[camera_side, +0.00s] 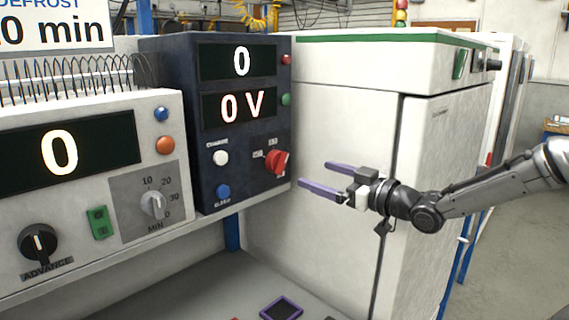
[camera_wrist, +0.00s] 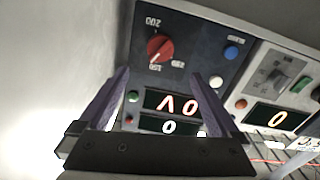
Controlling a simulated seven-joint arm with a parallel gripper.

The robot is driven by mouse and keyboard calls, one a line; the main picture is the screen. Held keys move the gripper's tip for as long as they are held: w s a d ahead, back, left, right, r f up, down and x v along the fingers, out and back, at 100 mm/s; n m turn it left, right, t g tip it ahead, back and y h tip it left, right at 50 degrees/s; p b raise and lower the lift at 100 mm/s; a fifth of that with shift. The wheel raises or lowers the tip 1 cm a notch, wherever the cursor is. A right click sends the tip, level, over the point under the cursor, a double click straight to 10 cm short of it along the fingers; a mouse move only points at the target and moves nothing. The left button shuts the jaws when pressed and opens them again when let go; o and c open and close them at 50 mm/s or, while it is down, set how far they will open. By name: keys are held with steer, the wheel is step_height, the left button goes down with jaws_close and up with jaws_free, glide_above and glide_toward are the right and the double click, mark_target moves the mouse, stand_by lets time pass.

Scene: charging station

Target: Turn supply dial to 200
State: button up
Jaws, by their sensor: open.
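The red supply dial (camera_side: 276,161) sits low on the right of the dark blue panel (camera_side: 185,130). The displays above it read 0 (camera_side: 241,62) and 0 V (camera_side: 241,104). In the wrist view the red dial (camera_wrist: 160,49) shows whole, with printed marks around it, one of them 200 (camera_wrist: 152,22). My gripper (camera_side: 312,174) is open and empty, with purple fingers spread, to the right of the dial and apart from it. In the wrist view its fingertips (camera_wrist: 160,75) point at the panel, with the dial beyond and between them.
A white knob (camera_side: 221,157) and a blue button (camera_side: 223,191) are left of the dial. A white unit with a minute dial (camera_side: 153,203) stands further left. A tall white cabinet (camera_side: 340,120) stands behind my gripper. A purple-edged dark item (camera_side: 281,308) lies below.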

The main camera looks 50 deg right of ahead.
mark_target(284, 163)
steer(key=w, duration=1.1)
steer(key=shift+w, duration=0.2)
steer(key=c, duration=1.4)
steer(key=shift+o, duration=0.2)
steer(key=shift+m, duration=0.3)
